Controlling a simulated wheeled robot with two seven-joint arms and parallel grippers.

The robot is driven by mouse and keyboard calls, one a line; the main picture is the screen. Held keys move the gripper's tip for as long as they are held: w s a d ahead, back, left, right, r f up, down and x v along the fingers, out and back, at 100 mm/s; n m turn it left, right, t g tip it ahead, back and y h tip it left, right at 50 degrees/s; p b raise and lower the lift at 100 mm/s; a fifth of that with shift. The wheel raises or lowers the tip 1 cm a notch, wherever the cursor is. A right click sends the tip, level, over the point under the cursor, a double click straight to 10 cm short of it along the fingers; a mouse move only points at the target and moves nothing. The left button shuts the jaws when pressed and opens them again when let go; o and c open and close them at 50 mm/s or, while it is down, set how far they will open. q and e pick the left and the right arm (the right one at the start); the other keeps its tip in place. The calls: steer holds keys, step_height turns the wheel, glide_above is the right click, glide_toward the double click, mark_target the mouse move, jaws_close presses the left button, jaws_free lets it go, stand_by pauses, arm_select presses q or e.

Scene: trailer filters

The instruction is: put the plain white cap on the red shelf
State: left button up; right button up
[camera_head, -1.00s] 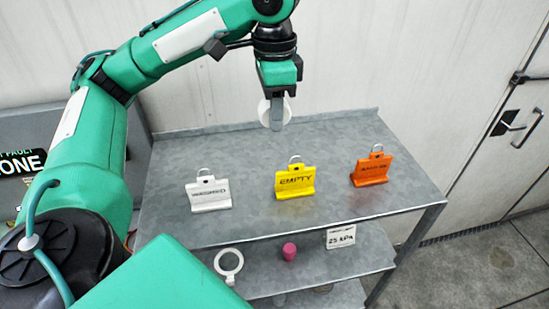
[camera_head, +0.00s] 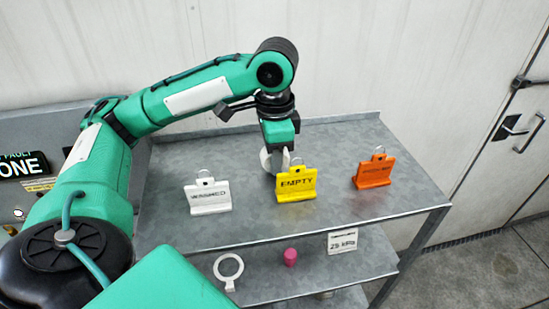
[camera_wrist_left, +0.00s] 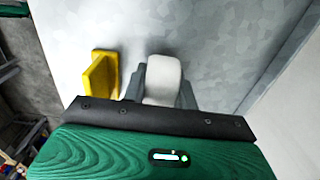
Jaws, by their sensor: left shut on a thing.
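My left gripper (camera_head: 277,162) points down over the top of the grey metal shelf unit (camera_head: 245,225), behind and left of the yellow sign. It is shut on a white rounded thing, which looks like the plain white cap (camera_head: 265,158). In the left wrist view the white cap (camera_wrist_left: 163,80) sits between the fingers of my left gripper (camera_wrist_left: 164,88). Its lower part is hidden in the head view, and I cannot tell whether it touches the shelf top. No red shelf shows clearly. My right gripper is not in view.
A white sign (camera_head: 208,196), a yellow EMPTY sign (camera_head: 296,184) and an orange sign (camera_head: 374,171) stand on the top. The lower shelf holds a white ring (camera_head: 228,268), a pink plug (camera_head: 290,256) and a white label (camera_head: 342,241).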

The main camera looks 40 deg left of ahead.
arm_select(q)
steer(key=shift+f, duration=0.4)
steer(key=shift+f, duration=0.1)
steer(key=o, duration=1)
steer(key=shift+o, duration=0.2)
